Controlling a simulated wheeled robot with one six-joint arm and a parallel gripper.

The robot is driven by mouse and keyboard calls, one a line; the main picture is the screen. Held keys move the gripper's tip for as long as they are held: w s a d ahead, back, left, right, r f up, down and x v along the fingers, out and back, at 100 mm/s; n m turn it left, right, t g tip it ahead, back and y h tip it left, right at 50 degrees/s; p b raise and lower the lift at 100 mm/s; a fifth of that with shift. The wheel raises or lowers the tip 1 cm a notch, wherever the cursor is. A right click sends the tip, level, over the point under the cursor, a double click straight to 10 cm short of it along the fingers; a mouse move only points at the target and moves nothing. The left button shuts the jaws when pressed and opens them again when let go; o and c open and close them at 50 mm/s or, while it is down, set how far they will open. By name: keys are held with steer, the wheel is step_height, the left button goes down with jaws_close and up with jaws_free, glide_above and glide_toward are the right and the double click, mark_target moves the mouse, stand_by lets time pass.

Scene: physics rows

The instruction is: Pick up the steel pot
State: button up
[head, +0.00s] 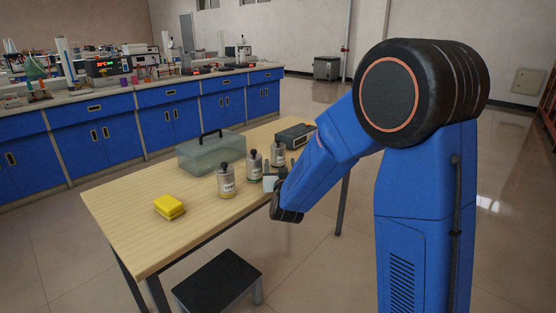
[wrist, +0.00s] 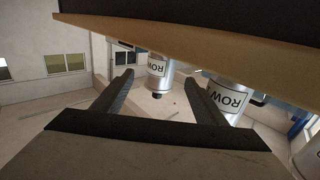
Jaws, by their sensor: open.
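Three steel-coloured lidded pots with black knobs and pale labels stand upright in a row on the wooden table (head: 140,215): a front pot (head: 226,182) with a yellowish base, a middle pot (head: 254,167) with a greenish base and a back pot (head: 278,155). I cannot tell which one the task means. My gripper (head: 270,183) is by the table's right edge, near the middle and back pots. The wrist view is upside down. There my open, empty gripper (wrist: 160,78) has one labelled pot (wrist: 157,68) beyond and between its fingers, and another pot (wrist: 228,97) beside the right finger.
A clear greenish case (head: 210,152) with a dark handle stands behind the pots. A dark instrument box (head: 295,136) is at the table's far end. A yellow sponge-like block (head: 169,207) lies near the front. A black stool (head: 217,280) stands on the floor. The table's front left is clear.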

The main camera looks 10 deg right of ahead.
mark_target(278, 157)
steer(key=shift+w+d, duration=0.15)
steer(key=shift+w, duration=1.25)
steer(key=shift+w+d, duration=0.15)
steer(key=shift+w, duration=1.25)
steer(key=shift+r, duration=0.1)
steer(key=c, duration=1.4)
steer(key=shift+r, duration=0.1)
